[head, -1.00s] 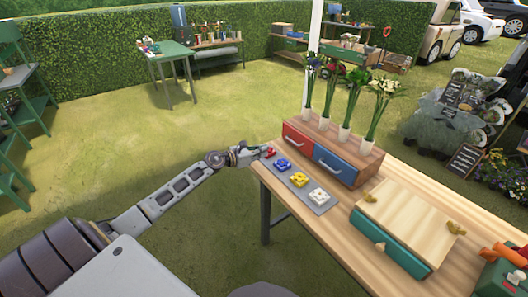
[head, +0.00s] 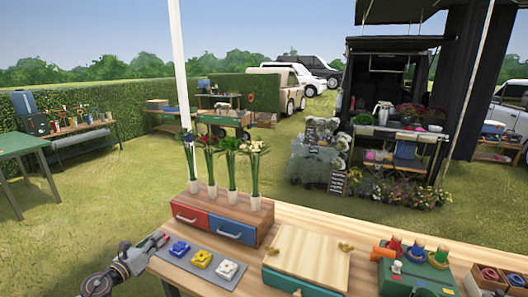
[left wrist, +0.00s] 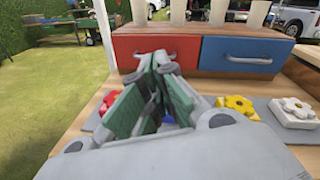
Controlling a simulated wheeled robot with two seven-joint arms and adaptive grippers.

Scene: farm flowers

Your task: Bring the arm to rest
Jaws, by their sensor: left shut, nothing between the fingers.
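My left gripper (head: 152,245) is at the left end of the wooden table (head: 350,229), beside the red flower piece (head: 161,239). In the left wrist view its fingers (left wrist: 162,62) are shut with nothing between them, in front of the drawer box. The red piece (left wrist: 108,102) shows left of the fingers there. A blue flower piece (head: 179,248), mostly hidden behind the fingers in the wrist view, a yellow one (head: 201,259) and a white one (head: 227,270) lie in a row on a grey strip (head: 190,262). My right gripper is not in view.
A box with a red drawer (head: 188,216) and a blue drawer (head: 232,229) carries several flower vases (head: 254,203). A wooden-lidded green box (head: 306,262) and a green case (head: 418,270) stand to the right. Grass left of the table is open.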

